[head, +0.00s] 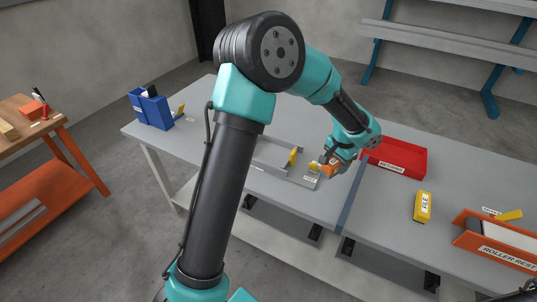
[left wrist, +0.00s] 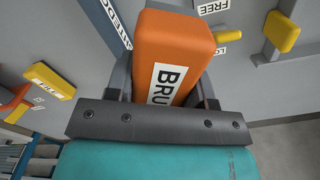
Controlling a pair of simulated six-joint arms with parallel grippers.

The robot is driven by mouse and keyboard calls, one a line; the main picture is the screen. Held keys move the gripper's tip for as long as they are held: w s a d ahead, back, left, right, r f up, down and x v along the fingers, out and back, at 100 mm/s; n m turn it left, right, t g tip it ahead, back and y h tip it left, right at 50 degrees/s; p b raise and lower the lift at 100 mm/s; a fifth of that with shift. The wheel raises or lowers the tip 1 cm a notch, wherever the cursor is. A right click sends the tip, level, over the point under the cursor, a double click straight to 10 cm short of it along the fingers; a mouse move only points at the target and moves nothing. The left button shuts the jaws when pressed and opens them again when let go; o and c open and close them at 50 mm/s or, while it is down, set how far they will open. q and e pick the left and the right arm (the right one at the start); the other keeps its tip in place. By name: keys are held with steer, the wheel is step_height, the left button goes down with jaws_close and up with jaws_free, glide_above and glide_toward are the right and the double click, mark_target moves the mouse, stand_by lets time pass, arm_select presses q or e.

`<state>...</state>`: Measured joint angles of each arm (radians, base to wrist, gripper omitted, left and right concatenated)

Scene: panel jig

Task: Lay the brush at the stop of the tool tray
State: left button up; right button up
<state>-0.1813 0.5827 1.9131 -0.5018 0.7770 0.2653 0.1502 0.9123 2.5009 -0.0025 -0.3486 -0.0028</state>
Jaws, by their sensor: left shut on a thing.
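The orange brush (left wrist: 178,45), a block with a white label partly reading "BRU", is shut between the fingers of my left gripper (left wrist: 163,95). In the head view the brush (head: 331,168) shows as a small orange patch under my left gripper (head: 334,160), close to the right end of a grey metal frame with yellow parts (head: 275,178). I cannot tell whether the brush touches the surface below. Which object is the tool tray, and where its stop is, I cannot make out. My right gripper is not clearly seen.
A red returns bin (head: 398,148) stands just right of my gripper. A yellow labelled block (head: 423,206) and an orange roller rest (head: 490,250) are farther right. A blue holder (head: 152,113) stands at the far left of the bench.

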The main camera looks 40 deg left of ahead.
stand_by(0.3)
arm_select(q)
steer(key=s+a+f+n, duration=0.2)
steer(key=s+a, duration=0.2)
steer(key=a, duration=0.3)
steer(key=s+a+f+n, duration=0.1)
steer(key=s+a, duration=0.3)
steer(key=a, duration=0.4)
steer(key=s+a+f+n, duration=0.2)
steer(key=s+a, duration=0.1)
steer(key=a, duration=0.4)
steer(key=shift+s+a+f+n, duration=0.3)
steer(key=shift+s+a+f, duration=0.05)
steer(key=shift+s+f, duration=0.05)
steer(key=shift+w, duration=0.1)
steer(key=w+a, duration=0.3)
steer(key=w, duration=0.1)
steer(key=w+a+f, duration=0.1)
steer(key=w+a, duration=0.2)
steer(key=a, duration=0.1)
steer(key=w+a, duration=0.3)
steer(key=w, duration=0.1)
steer(key=shift+w+a+f, duration=0.25)
steer(key=shift+w+a, duration=0.1)
